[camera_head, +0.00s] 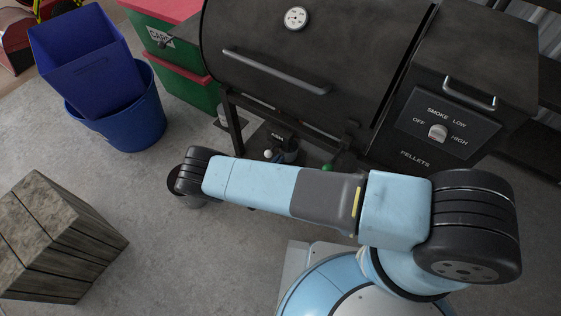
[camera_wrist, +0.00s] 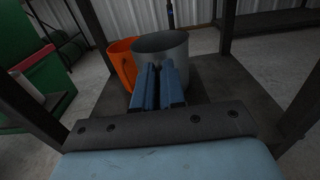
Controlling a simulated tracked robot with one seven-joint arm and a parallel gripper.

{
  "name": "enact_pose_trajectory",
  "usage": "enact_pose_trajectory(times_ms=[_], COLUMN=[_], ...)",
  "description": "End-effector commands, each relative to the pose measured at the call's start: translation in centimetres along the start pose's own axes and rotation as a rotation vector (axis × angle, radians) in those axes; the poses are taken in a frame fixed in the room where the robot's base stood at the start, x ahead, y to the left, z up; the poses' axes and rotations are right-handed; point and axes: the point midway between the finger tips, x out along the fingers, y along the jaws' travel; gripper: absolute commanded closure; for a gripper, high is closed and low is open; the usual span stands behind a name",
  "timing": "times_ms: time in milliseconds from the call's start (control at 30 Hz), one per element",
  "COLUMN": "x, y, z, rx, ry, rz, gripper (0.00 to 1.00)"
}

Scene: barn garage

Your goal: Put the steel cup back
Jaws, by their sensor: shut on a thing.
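The steel cup (camera_wrist: 178,48) is a grey, open-topped cylinder in the wrist view, just beyond my fingertips. My gripper (camera_wrist: 158,84) has its blue fingers close together and is shut on the cup's near side. The cup looks upright, over a dark shelf (camera_wrist: 220,80) between black legs; I cannot tell whether its base touches the shelf.
An orange container (camera_wrist: 121,62) stands just left of the cup, close to it or touching. In the head view, a black smoker grill (camera_head: 330,60) stands over a low shelf with small items. Blue bins (camera_head: 120,125) and a wooden crate (camera_head: 60,235) are on the left.

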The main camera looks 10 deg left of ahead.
Motion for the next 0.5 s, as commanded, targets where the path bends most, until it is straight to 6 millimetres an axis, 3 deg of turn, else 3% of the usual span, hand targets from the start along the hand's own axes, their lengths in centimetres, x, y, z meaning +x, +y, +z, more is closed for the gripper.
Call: enact_pose_trajectory(times_ms=[200,233,500], x=[0.01,0.01,0.02], y=[-0.02,-0.02,-0.03], z=[0.01,0.01,0.00], rx=[0.000,0.000,0.000], ry=[-0.001,-0.001,0.000], rz=[0.000,0.000,0.000], gripper=[1.00,0.87,0.61])
